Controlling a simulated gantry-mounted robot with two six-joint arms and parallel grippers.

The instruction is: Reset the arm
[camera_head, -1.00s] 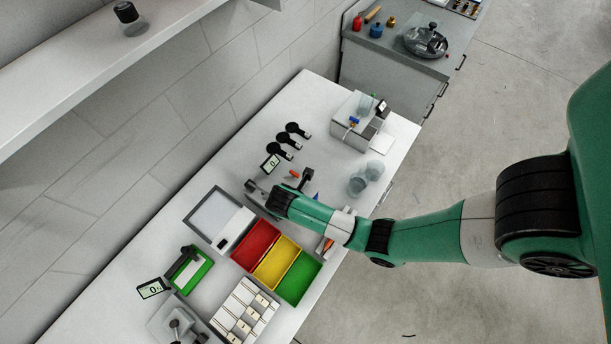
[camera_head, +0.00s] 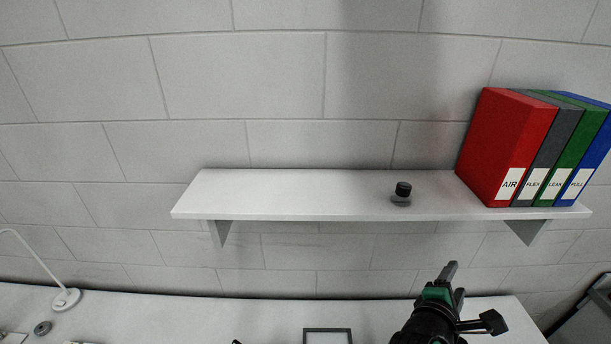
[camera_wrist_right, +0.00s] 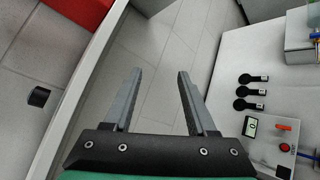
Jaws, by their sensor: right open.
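My right gripper (camera_head: 454,282) rises into the bottom right of the head view, in front of the table and below the wall shelf. In the right wrist view its two grey fingers (camera_wrist_right: 160,74) are spread apart, with only the tiled wall showing between them. It is empty and touches nothing that I can see. My left gripper is in neither view.
A white wall shelf (camera_head: 300,192) holds a small dark knob-like object (camera_head: 401,193) and a red binder (camera_head: 504,145) beside several others. The white table (camera_head: 180,312) lies below.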

